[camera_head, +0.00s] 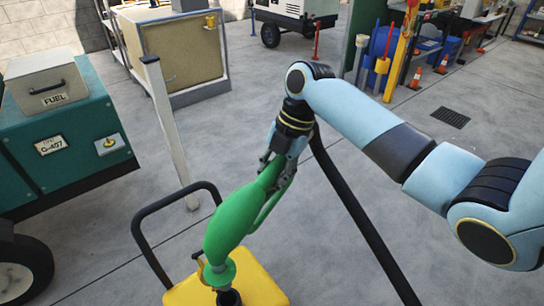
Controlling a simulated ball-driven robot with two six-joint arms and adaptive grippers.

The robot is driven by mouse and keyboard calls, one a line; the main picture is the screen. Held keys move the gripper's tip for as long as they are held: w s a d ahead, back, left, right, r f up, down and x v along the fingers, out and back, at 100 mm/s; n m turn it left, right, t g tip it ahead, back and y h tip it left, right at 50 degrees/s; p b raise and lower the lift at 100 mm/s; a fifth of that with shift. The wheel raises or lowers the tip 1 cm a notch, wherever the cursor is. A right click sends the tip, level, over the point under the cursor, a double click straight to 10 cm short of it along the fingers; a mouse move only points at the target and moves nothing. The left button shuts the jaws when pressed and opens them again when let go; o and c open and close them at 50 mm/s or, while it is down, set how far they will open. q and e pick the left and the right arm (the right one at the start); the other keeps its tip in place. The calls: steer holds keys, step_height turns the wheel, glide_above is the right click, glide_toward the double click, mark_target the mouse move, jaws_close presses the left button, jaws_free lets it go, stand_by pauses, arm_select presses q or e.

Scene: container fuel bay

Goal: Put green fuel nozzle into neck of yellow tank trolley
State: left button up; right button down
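My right gripper (281,167) is shut on the rear handle of the green fuel nozzle (233,222), above the floor. The nozzle points down and to the left, with its green collar low over the yellow tank trolley (258,284). A dark round neck (229,297) shows on the trolley top at the bottom edge, directly under the collar. The spout is hidden, so I cannot tell how deep it sits in the neck. A black hose (355,210) runs from near my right wrist to the bottom edge. My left gripper is not in view.
The trolley's black handle (140,232) rises at its left. A teal generator marked FUEL (62,140) stands at left, with a pale post (170,130) beside it. A tan cabinet (180,50) is behind. The floor at right is clear around a drain (451,117).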

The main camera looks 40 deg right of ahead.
mark_target(274, 201)
steer(key=shift+a, duration=0.15)
steer(key=shift+f+b, duration=0.6)
steer(key=shift+b, duration=0.1)
step_height(274, 201, down, 4)
steer(key=b, duration=0.3)
steer(key=shift+b, duration=0.4)
steer(key=shift+r, duration=0.3)
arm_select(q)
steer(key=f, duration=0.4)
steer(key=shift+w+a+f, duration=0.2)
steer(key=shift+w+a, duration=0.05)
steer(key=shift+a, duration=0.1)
arm_select(e)
steer(key=shift+f, duration=0.35)
steer(key=shift+s+f, duration=0.1)
steer(key=shift+f, duration=0.2)
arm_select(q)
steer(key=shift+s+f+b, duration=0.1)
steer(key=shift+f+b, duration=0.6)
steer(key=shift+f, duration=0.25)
arm_select(e)
steer(key=shift+f, duration=1.45)
